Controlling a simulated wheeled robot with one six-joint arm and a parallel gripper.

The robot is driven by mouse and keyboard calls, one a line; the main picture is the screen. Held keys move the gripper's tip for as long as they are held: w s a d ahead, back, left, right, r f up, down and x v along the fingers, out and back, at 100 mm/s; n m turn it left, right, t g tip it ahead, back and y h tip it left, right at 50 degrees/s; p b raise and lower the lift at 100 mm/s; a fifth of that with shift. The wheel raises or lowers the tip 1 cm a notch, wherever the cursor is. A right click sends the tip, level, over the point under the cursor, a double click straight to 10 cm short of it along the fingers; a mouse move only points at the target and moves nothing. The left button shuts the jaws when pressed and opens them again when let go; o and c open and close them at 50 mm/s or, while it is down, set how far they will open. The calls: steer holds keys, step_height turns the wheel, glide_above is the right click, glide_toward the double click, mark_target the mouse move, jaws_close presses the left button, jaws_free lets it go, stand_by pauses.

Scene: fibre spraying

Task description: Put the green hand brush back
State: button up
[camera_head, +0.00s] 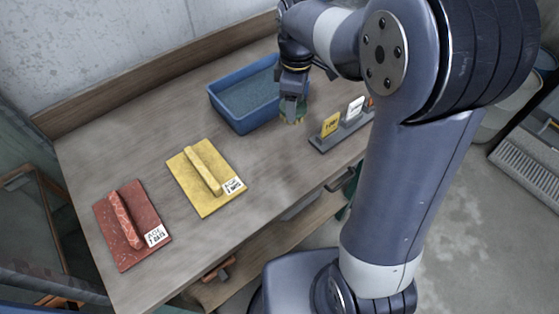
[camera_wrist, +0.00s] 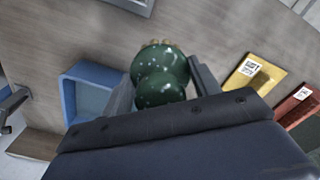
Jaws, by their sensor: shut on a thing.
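My gripper (camera_head: 292,108) is above the workbench, just in front of the blue tub's right end. It is shut on the green hand brush (camera_wrist: 162,75), whose dark green, pale-speckled rounded body shows between the fingers in the wrist view. Light brown tips show at its far end. In the head view only a small greenish part of the brush (camera_head: 292,119) shows below the fingers. Whether it touches the bench, I cannot tell.
The blue tub (camera_head: 226,110) stands beside my gripper. A small card rack (camera_head: 322,143) is to its right. A yellow float (camera_head: 190,185) and a red float (camera_head: 108,225), both labelled, lie on the workbench (camera_head: 85,165). Bare bench surrounds them.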

steer(key=s+a+n+b, duration=0.2)
steer(key=s+a+n, duration=0.3)
steer(key=n, duration=0.8)
steer(key=f, duration=0.6)
steer(key=s+d+f, duration=0.1)
steer(key=f, duration=0.3)
steer(key=shift+f, duration=0.1)
steer(key=o, duration=0.9)
steer(key=shift+s+d, duration=0.1)
step_height(320, 180, up, 12)
steer(key=shift+r+p, duration=0.2)
steer(key=shift+p, duration=0.1)
